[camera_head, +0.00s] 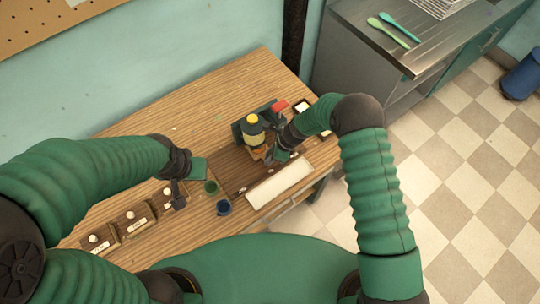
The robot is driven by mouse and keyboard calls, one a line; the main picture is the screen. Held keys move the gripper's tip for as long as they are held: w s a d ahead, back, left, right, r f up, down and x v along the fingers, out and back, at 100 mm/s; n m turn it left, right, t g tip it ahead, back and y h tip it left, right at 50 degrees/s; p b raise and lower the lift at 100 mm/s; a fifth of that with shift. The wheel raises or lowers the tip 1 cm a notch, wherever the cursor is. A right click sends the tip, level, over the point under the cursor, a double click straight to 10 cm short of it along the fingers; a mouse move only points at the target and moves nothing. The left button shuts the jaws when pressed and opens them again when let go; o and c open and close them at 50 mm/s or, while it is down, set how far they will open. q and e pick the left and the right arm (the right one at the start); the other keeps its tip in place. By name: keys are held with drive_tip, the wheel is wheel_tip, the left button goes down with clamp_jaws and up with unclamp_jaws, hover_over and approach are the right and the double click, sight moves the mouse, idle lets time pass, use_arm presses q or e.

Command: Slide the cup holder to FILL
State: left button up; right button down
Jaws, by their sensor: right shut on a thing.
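A dispenser station (242,134) with a yellow-capped bottle (252,130) stands toward the right end of the wooden table. My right gripper (272,157) is low in front of the bottle, shut on a small part there that I take for the cup holder; my fingers hide most of it. A dark rail (240,189) runs along the front of the station. The FILL mark is too small to read. My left gripper (189,183) is over the table left of the station, its fingers apart and empty.
Small wooden blocks with white knobs (133,214) line the front left. The table's back left is clear.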

drive_tip(key=shift+s+a, duration=0.2)
drive_tip(key=shift+a, duration=0.25)
drive_tip(key=c, duration=1.2)
unclamp_jaws()
drive_tip(key=shift+s, duration=0.1)
drive_tip(key=shift+c, duration=0.2)
drive_tip(key=shift+r, duration=0.1)
drive_tip(key=b+v, duration=0.2)
drive_tip(key=v, duration=1.4)
drive_tip(key=shift+d+r, duration=0.2)
drive_tip(key=shift+r, duration=0.05)
drive_tip(key=s+d+r+n+t+h+b, duration=0.1)
drive_tip(key=s+d+n+h+b, duration=0.3)
drive_tip(key=s+d+n, duration=1)
drive_tip(key=s+n+t+b, duration=0.1)
drive_tip(key=s+n, duration=0.1)
drive_tip(key=n, duration=0.3)
drive_tip(key=shift+r+n, duration=0.2)
drive_tip(key=shift+n, duration=0.2)
